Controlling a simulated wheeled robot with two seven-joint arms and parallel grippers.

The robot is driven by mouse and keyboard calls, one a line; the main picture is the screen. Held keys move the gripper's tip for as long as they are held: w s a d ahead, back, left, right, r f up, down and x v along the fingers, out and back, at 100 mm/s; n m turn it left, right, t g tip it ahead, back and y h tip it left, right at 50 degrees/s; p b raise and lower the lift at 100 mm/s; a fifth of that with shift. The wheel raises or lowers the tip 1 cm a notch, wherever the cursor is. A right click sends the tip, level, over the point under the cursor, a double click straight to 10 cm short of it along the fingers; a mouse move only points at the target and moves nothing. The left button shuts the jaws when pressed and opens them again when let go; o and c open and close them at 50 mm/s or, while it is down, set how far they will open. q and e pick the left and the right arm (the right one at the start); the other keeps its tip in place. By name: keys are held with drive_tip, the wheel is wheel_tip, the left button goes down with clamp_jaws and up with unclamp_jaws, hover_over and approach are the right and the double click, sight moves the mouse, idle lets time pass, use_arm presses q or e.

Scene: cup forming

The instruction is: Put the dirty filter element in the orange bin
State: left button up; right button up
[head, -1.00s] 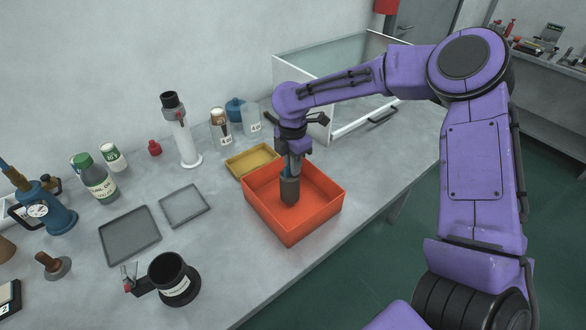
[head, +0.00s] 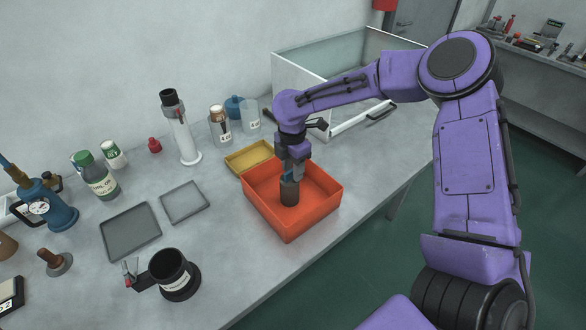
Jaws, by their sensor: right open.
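The orange bin (head: 300,225) stands on the grey bench near its front edge. A dark grey-brown cylinder, the dirty filter element (head: 289,192), stands upright inside the bin. My right gripper (head: 291,176) is open and points down into the bin, right at the top of the filter element. The exact gap between its fingers and the element is too small to tell. My left gripper is not in view.
A yellow tray (head: 234,163) stands just behind the bin. Two grey trays (head: 131,252) lie to the left, with a black mug-like vessel (head: 173,270) in front. A glass-walled enclosure (head: 300,85) is behind the arm.

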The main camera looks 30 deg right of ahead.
wheel_tip(320, 180, up, 12)
drive_tip(key=b, duration=0.1)
drive_tip(key=shift+f, duration=0.25)
